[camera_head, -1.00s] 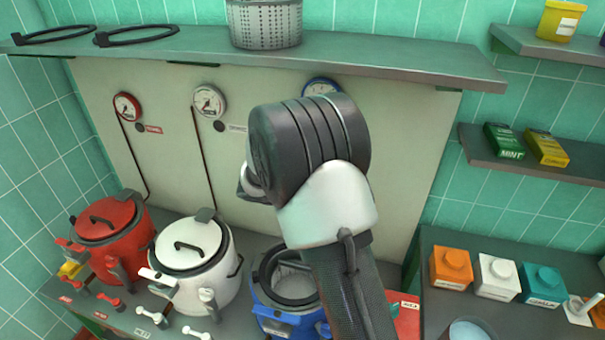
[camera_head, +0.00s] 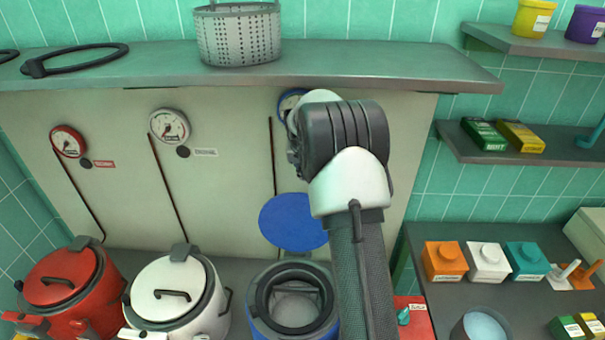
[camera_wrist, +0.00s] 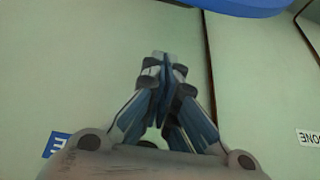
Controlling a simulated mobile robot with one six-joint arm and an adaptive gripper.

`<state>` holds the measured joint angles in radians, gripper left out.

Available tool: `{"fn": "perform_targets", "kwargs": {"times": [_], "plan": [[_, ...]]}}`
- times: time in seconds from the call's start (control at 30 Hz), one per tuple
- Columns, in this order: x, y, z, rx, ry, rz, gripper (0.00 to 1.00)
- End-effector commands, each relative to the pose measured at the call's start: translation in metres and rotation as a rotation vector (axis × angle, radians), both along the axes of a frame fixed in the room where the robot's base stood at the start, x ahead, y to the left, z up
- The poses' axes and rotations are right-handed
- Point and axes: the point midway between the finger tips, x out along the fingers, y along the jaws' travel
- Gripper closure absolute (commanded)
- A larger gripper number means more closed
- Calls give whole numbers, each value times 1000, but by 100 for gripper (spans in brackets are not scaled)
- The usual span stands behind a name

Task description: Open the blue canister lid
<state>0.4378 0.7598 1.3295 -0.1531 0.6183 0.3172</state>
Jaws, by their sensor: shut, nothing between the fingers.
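The blue canister (camera_head: 259,329) stands at the bottom centre of the head view. Its top is open, with a dark ring around a pale interior. Its blue lid (camera_head: 293,222) stands raised behind the opening, in front of the pale back panel. A blue surface, apparently the lid (camera_wrist: 240,4), crosses the top edge of the wrist view. My gripper (camera_wrist: 161,58) is shut and empty in the wrist view, apart from that blue surface. In the head view my arm hides its fingers and covers the canister's right side.
A white kettle (camera_head: 172,286) and a red kettle (camera_head: 62,280) stand left of the canister. A metal shelf (camera_head: 350,62) with a perforated basket (camera_head: 238,35) runs above. Orange (camera_head: 444,261), white (camera_head: 487,262) and teal (camera_head: 527,262) blocks sit on the right counter.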

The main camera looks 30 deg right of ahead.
Motion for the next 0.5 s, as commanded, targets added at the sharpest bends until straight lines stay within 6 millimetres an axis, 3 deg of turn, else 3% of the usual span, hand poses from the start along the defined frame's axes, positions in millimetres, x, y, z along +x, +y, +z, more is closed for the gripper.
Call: {"fn": "perform_targets", "kwargs": {"times": [0.1, 0.33, 0.4, 0.5], "plan": [[8, -7, -26, 1, 5, 0, 100], [23, -18, -65, 1, 6, 2, 100], [26, -20, -74, 0, 5, 2, 100], [15, -12, -71, 0, 4, 2, 100]]}}
